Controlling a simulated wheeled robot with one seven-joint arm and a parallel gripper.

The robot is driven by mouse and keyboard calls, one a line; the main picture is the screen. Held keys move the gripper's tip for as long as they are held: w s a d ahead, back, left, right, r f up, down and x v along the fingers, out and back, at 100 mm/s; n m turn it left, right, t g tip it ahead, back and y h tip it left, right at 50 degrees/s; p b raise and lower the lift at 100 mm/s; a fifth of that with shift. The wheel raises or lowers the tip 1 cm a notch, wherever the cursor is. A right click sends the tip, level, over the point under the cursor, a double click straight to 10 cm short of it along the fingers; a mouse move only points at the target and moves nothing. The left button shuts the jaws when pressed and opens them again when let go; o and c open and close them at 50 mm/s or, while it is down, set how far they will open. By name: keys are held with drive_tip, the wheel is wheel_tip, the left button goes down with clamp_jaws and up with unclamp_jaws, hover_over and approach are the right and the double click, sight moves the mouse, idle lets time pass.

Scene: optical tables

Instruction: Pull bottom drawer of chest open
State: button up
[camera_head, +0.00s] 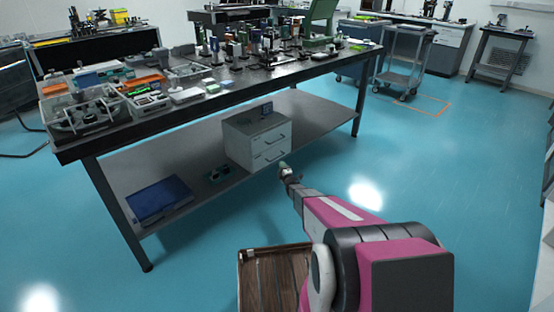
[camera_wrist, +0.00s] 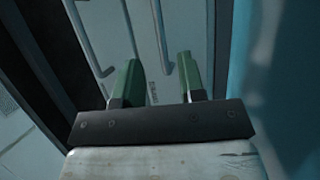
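The chest (camera_head: 241,139) is a small light-grey unit with two drawers on the table's lower shelf. Its bottom drawer (camera_head: 263,162) looks closed. My gripper (camera_head: 284,167) is just in front of the chest's lower right part. In the wrist view, the green fingers of my gripper (camera_wrist: 158,80) are apart with nothing held between them. Two bar handles run along the drawer fronts in that view. The bottom drawer's handle (camera_wrist: 160,35), on the floor side, lines up with the gap between the fingers. Whether the fingers touch it cannot be told.
The optical table's dark lower shelf (camera_head: 315,110) carries the chest, a blue flat box (camera_head: 160,199) and a small green item (camera_head: 219,173). A small dark object (camera_head: 267,109) sits on the chest. A wooden-topped surface (camera_head: 262,277) is at the lower middle. The blue floor is open to the right.

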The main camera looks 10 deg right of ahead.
drive_tip(key=x, duration=0.8)
drive_tip(key=shift+w+r, duration=0.1)
drive_tip(key=shift+w, duration=0.05)
clamp_jaws()
